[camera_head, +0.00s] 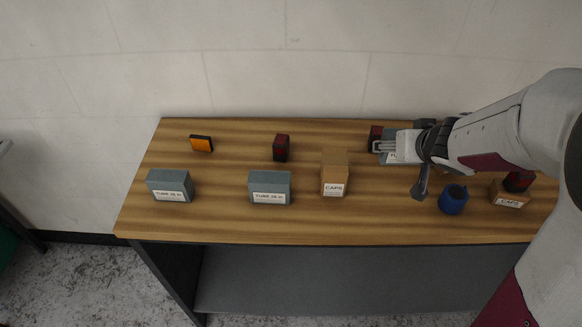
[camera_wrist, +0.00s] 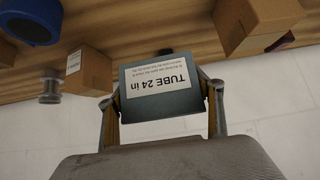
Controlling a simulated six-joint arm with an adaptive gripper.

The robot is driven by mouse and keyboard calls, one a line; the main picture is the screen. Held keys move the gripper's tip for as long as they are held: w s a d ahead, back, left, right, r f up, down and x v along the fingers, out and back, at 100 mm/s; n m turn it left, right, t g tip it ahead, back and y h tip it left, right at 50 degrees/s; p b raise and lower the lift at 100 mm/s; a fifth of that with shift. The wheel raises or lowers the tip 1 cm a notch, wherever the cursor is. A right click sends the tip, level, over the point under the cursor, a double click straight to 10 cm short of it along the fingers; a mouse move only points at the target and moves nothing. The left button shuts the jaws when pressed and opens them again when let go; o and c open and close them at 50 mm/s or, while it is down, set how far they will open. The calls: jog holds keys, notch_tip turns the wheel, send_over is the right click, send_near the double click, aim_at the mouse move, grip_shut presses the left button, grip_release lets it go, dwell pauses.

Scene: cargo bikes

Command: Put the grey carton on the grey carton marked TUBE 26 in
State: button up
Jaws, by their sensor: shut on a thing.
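My gripper (camera_head: 385,147) is at the right rear of the table and is shut on a grey carton (camera_head: 403,150). In the wrist view the held carton (camera_wrist: 160,84) sits between both fingers, and its white label reads TUBE 24 in, upside down. Two other grey cartons stand on the table: one at the left (camera_head: 170,186) and one near the middle (camera_head: 269,188). Both have TUBE labels in small print; the middle one looks like TUBE 26 in, and the left one's number is hard to tell. Nothing lies on top of either.
A brown CAPS carton (camera_head: 335,178) stands between the middle grey carton and my gripper. An orange-and-black item (camera_head: 201,143) and a dark red item (camera_head: 281,148) are at the back. A blue roll (camera_head: 453,199) and another CAPS carton (camera_head: 510,194) are at the right.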

jog(key=w+a+r+n+g+y, duration=0.1)
jog(key=a+r+n+y, duration=0.15)
jog(key=a, duration=0.65)
jog(key=a+r+n+y, duration=0.2)
jog(key=a+r+n, duration=0.1)
jog(key=a, duration=0.7)
notch_tip(320, 180, up, 3)
jog(key=n+g+y, duration=0.2)
jog(key=n, duration=0.2)
send_over(268, 176)
jog(key=shift+a+f+m, duration=0.1)
jog(key=shift+f+m, duration=0.25)
jog(key=shift+f, duration=3.15)
jog(key=shift+f, duration=1.85)
jog(key=shift+f, duration=0.1)
